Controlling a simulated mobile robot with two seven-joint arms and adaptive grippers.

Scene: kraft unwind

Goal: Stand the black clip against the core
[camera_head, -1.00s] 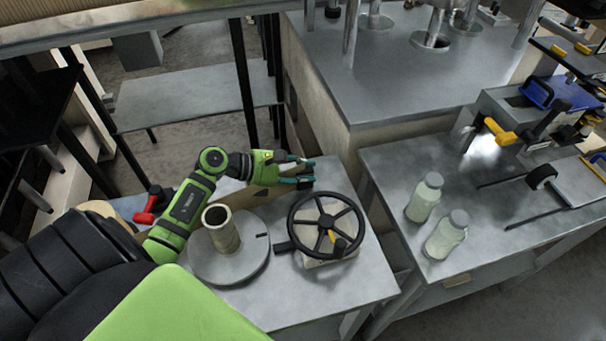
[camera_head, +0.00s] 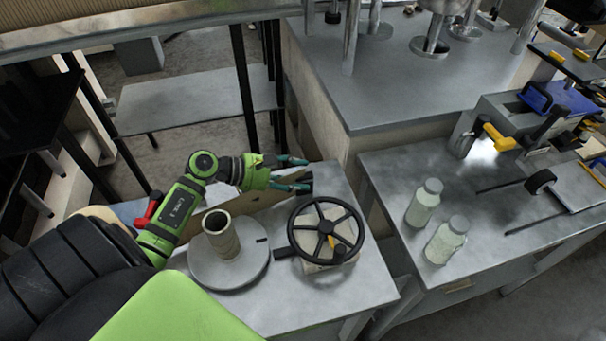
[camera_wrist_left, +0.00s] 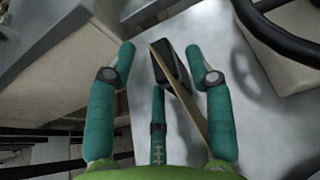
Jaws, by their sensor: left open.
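The core (camera_head: 222,238) is a short tan tube with an open top. It stands upright on a round grey plate (camera_head: 205,272). My left gripper (camera_head: 301,174) is open behind the core and to its right, low over the table's back part. A black block, which looks like the black clip (camera_head: 307,178), is at its fingertips, partly hidden by them. In the left wrist view the black clip (camera_wrist_left: 172,66) lies between the spread fingers (camera_wrist_left: 160,52), beside the edge of a thin brown sheet. Whether a finger touches it I cannot tell. My right gripper is out of view.
A black handwheel (camera_head: 325,228) on a pale block stands right of the core. The brown sheet (camera_head: 262,200) runs along the table behind the plate. A red-handled tool (camera_head: 151,208) is at left. Two bottles (camera_head: 425,203) stand on the right bench. The table front is clear.

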